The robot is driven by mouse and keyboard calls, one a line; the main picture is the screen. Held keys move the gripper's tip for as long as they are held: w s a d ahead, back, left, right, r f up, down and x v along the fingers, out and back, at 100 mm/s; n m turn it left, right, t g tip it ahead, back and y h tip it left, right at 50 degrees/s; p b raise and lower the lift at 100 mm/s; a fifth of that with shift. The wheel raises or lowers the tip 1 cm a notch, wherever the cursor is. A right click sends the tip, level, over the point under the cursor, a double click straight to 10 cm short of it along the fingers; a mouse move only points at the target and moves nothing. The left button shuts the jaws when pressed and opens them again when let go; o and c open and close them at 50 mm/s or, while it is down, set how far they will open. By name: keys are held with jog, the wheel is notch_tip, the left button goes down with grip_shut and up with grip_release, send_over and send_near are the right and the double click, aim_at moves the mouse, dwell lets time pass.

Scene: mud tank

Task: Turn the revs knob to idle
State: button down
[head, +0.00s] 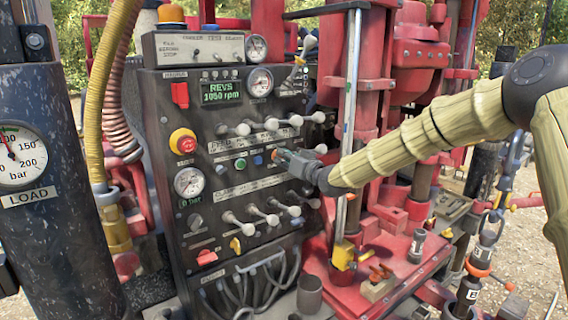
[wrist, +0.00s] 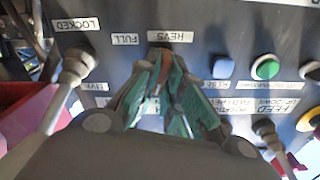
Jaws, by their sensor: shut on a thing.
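The revs knob (wrist: 160,46) is a small dark knob on the grey control panel, beside the upside-down REVS label (wrist: 170,37) in the wrist view. My gripper (wrist: 166,60) has its green fingers closed together on it, and they hide most of it, including any pointer. In the head view my gripper (head: 279,157) reaches the panel from the right, at the row of small buttons, and covers the knob. The display (head: 221,92) on the panel reads REVS 1050 rpm.
White-knobbed levers (head: 262,216) stand out below my gripper, and another row (head: 244,129) above it. A green button (wrist: 266,67) and a pale blue button (wrist: 222,67) sit close by. A red post with a steel rod (head: 349,90) stands just right, beside my forearm.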

jog(key=n+b, duration=0.3)
jog(key=b, duration=0.2)
jog(key=shift+f, duration=0.1)
dwell(0.3)
jog(key=c, duration=1.5)
grip_release()
jog(key=shift+c, duration=0.2)
jog(key=v, duration=1.2)
